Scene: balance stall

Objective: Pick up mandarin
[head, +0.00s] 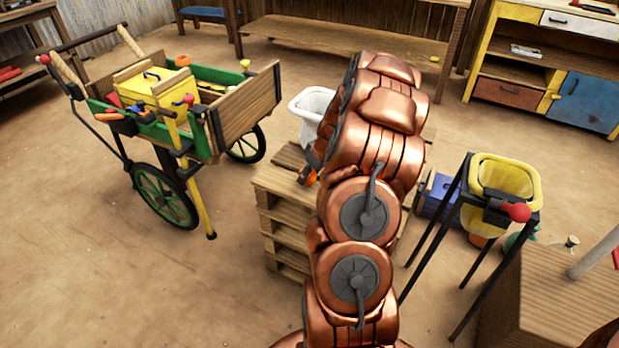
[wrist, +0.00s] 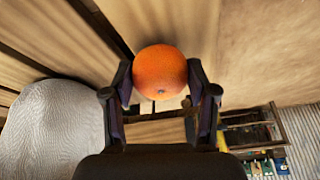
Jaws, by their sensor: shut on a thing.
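The mandarin (wrist: 160,72) is round and orange and sits between the two fingertips in the wrist view. My gripper (wrist: 160,88) is shut on it, one dark finger touching each side. In the head view a small orange part of the mandarin (head: 307,177) shows beside my dark gripper (head: 311,166), over the stacked wooden pallets (head: 275,200). My copper arm hides much of the pallet top. I cannot tell from these views whether the mandarin touches the pallet boards.
A white container (head: 306,104) stands at the back of the pallets, close to my gripper. A green cart (head: 205,150) with a yellow box (head: 160,88) is at left. A black stand with a yellow bucket (head: 508,178) is at right. Open floor lies between cart and pallets.

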